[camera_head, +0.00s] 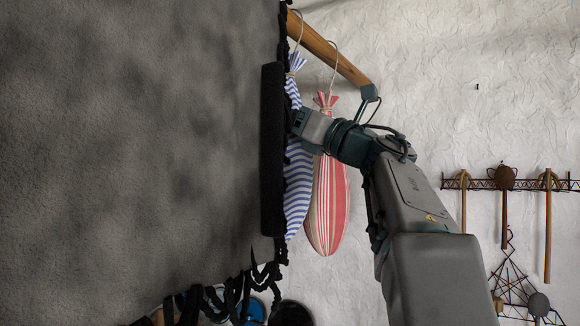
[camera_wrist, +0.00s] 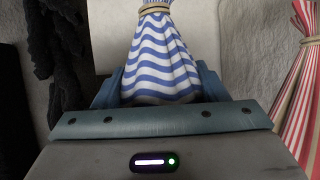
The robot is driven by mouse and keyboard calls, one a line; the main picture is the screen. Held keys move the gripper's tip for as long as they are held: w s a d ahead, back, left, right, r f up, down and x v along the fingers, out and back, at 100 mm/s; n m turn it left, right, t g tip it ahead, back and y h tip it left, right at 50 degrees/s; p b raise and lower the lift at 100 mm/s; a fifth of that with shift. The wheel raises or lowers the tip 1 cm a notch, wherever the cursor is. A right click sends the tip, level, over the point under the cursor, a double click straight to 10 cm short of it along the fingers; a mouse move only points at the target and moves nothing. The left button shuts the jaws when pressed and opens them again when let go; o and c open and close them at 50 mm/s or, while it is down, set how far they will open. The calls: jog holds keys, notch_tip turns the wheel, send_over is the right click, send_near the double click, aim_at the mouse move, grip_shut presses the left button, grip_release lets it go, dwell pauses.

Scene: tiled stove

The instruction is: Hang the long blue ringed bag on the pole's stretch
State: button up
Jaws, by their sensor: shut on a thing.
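The long blue-and-white striped bag (camera_head: 297,185) hangs upright in the head view, partly hidden by a dark cloth-like shape on its left. A pale loop rises from its tied neck to the wooden pole (camera_head: 335,52); I cannot tell whether it passes around the pole or only beside it. My gripper (camera_head: 294,122) is at the bag's upper part, its fingertips partly hidden. In the wrist view, my gripper (camera_wrist: 160,88) is shut on the blue bag (camera_wrist: 163,55), below the tan tie at its neck.
A red-and-cream striped bag (camera_head: 327,200) hangs from the pole by its own loop, close right of the blue bag. A large dark grey surface (camera_head: 130,130) with black fringed edging fills the left. A wall rack (camera_head: 520,182) holds sticks and utensils at right.

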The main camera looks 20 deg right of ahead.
aim_at(294, 93)
jog(key=c, duration=0.3)
jog(key=shift+r+p, duration=1.35)
jog(key=shift+r, duration=0.55)
jog(key=shift+s+d, duration=0.1)
jog(key=shift+s, duration=0.1)
jog(key=s+d+b, duration=0.1)
jog(key=s+d, duration=0.2)
jog(key=s, duration=0.2)
jog(key=shift+s+d, duration=0.3)
jog(key=shift+d, duration=0.05)
jog(key=r+b+v, duration=0.1)
jog(key=b+v, duration=0.1)
jog(key=v, duration=0.4)
jog(key=shift+s+d, duration=0.2)
jog(key=shift+s, duration=0.15)
dwell(0.6)
